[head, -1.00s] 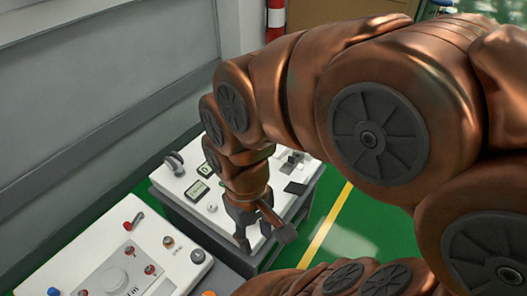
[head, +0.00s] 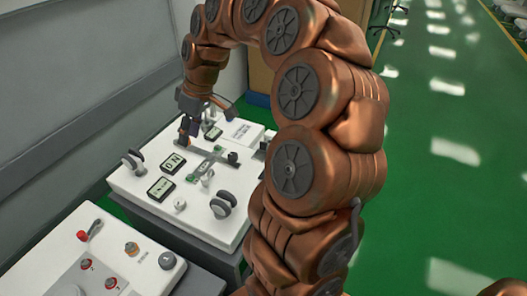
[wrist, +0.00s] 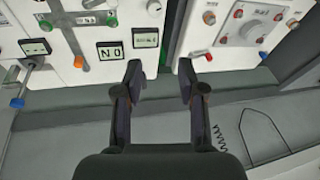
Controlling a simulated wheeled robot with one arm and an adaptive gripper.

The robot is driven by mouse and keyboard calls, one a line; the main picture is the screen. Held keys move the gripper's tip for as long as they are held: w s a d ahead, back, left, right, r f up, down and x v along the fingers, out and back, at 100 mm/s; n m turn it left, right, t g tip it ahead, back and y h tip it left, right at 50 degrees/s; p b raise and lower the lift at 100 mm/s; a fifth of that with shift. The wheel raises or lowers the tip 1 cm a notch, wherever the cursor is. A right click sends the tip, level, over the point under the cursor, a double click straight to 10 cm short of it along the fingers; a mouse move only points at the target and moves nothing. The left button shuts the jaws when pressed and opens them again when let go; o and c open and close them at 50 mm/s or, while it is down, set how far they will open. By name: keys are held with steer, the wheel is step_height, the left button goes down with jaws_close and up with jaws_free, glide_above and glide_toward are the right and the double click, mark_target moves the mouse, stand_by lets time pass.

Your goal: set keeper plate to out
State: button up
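A grey, cross-shaped flat piece with green marks (head: 208,158) lies on the white panel of the far cart; it may be the keeper plate, but I cannot read its setting. A similar grey piece (wrist: 75,40) shows at the upper left of the wrist view. My gripper (head: 190,130) is over the back left part of that panel in the head view. In the wrist view its two fingers (wrist: 158,85) are spread apart with nothing between them. My gripper hides part of the panel's back edge.
A second control panel (head: 115,250) with a red-tipped lever stands in front at left. A grey wall is left; green floor (head: 430,200) is clear at right.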

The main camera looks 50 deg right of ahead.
steer(key=w+d+f+t+b, duration=0.1)
steer(key=w+d+f+b, duration=0.25)
steer(key=d+f, duration=0.55)
steer(key=m+t+h+b, duration=0.1)
steer(key=h+b, duration=0.1)
steer(key=b, duration=0.3)
glide_above(264, 143)
steer(key=s, duration=0.3)
step_height(264, 143, down, 11)
steer(key=x, duration=0.7)
steer(key=shift+w+d+f+b, duration=0.15)
steer(key=shift+w+d+b, duration=0.15)
steer(key=shift+w+b, duration=0.1)
jaws_close()
